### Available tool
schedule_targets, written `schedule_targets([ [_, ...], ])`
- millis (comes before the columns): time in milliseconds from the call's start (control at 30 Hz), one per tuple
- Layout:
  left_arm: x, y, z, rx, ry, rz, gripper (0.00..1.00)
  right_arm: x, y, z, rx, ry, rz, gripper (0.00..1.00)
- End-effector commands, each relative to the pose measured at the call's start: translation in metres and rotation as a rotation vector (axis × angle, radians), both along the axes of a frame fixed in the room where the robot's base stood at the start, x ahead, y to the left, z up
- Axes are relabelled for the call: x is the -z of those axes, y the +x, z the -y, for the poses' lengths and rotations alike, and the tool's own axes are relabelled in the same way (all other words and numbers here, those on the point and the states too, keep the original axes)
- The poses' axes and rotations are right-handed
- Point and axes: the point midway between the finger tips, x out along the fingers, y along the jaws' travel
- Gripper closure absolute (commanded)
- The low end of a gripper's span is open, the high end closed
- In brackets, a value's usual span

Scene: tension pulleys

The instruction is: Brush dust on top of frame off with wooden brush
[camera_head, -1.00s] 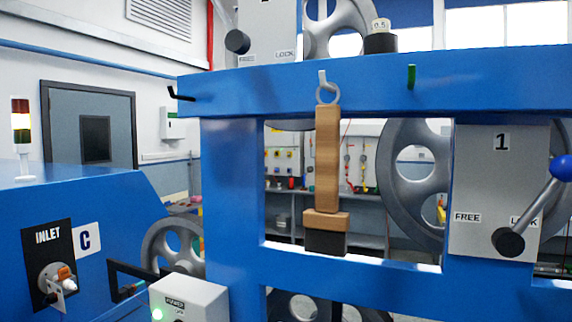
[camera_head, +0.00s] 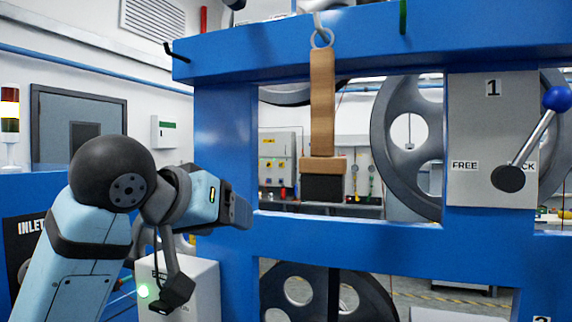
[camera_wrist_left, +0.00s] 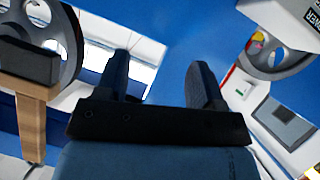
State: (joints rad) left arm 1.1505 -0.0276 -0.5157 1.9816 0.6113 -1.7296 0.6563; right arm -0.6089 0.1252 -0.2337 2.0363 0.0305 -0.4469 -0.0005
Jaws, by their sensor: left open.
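The wooden brush (camera_head: 322,105) hangs by its ring from a light hook on the front of the blue frame's top beam (camera_head: 270,57). Its handle points up and its dark bristles point down, in front of the frame's opening. My left gripper (camera_head: 242,210) is left of the brush and a little lower, before the frame's left post, empty and apart from it. In the left wrist view the open fingers (camera_wrist_left: 160,78) show with nothing between them, and the brush (camera_wrist_left: 32,125) appears at the left, upside down. The beam's top surface and any dust on it are hidden. My right gripper is out of view.
A lever with a blue knob (camera_head: 556,99) sticks out from panel 1 (camera_head: 490,130) at the right. A black hook (camera_head: 178,55) and a green hook (camera_head: 403,17) project from the beam. A grey box (camera_head: 205,290) stands below my left arm.

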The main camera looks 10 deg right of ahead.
Motion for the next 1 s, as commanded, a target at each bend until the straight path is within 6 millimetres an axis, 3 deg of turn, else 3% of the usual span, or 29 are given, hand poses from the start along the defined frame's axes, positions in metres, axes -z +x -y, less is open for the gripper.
schedule_targets([
  [33, -0.029, -0.014, 0.009, 0.010, 0.016, 0.035, 0.38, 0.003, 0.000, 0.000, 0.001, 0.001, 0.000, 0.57],
  [200, -0.105, -0.066, 0.034, 0.018, 0.078, 0.106, 0.38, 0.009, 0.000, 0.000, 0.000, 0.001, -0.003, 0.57],
  [400, -0.160, -0.122, 0.052, -0.004, 0.139, 0.174, 0.38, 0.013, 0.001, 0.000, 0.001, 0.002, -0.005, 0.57],
  [533, -0.176, -0.143, 0.057, -0.019, 0.160, 0.196, 0.38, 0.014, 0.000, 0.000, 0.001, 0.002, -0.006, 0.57],
  [667, -0.181, -0.148, 0.061, -0.023, 0.169, 0.203, 0.38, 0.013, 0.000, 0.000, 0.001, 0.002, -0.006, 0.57],
  [1000, -0.161, -0.108, 0.087, -0.025, 0.169, 0.199, 0.38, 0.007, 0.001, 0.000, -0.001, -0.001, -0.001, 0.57],
])
